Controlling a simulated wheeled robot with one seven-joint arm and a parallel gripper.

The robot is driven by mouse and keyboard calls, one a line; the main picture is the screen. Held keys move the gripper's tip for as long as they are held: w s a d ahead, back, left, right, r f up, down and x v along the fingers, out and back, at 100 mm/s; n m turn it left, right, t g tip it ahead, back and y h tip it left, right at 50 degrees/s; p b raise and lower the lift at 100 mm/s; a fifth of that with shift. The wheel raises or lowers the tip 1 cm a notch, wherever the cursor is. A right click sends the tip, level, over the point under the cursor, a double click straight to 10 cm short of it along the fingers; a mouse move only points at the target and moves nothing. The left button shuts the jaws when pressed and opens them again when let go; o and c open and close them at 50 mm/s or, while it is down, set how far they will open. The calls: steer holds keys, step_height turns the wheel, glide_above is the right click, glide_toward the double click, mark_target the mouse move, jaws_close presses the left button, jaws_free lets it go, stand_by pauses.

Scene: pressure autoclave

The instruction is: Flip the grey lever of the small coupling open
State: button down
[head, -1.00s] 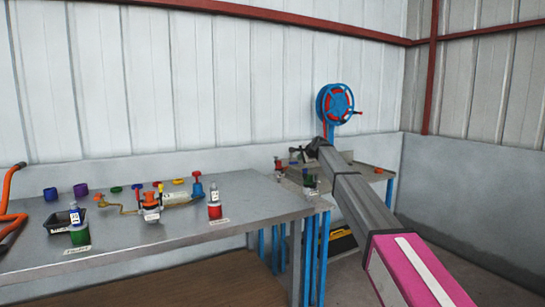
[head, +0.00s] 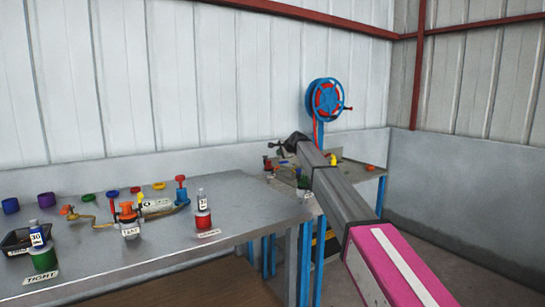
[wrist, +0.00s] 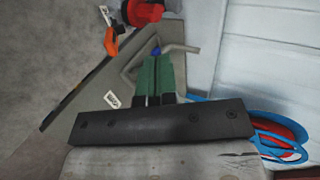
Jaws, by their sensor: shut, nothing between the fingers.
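My gripper (wrist: 158,78) has green fingers that are pressed together and empty in the wrist view. In the head view its dark end (head: 290,141) is over the small far table (head: 345,170). Just beyond the fingertips in the wrist view is a bent grey bar (wrist: 180,48) beside a small blue part (wrist: 156,51). I cannot tell whether this bar is the coupling's grey lever. The small coupling is not clearly made out in either view, and my fingers and arm hide part of that table.
A red part (wrist: 147,13) and an orange part (wrist: 111,41) lie beyond the fingers. A blue hose reel (head: 327,98) stands behind the small table. The metal bench (head: 240,195) at left carries a brass pipe assembly (head: 90,219), a red-based bottle (head: 203,214) and several coloured caps.

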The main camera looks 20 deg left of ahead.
glide_toward(266, 157)
steer(key=f, duration=0.1)
steer(key=w+a+f, duration=0.1)
steer(key=a+f, duration=0.1)
steer(key=f, duration=0.1)
steer(key=shift+w, duration=0.35)
steer(key=shift+w+a, duration=0.8)
steer(key=shift+a, duration=0.2)
steer(key=shift+w+a, duration=0.25)
steer(key=shift+a, duration=0.1)
steer(key=shift+r, duration=0.1)
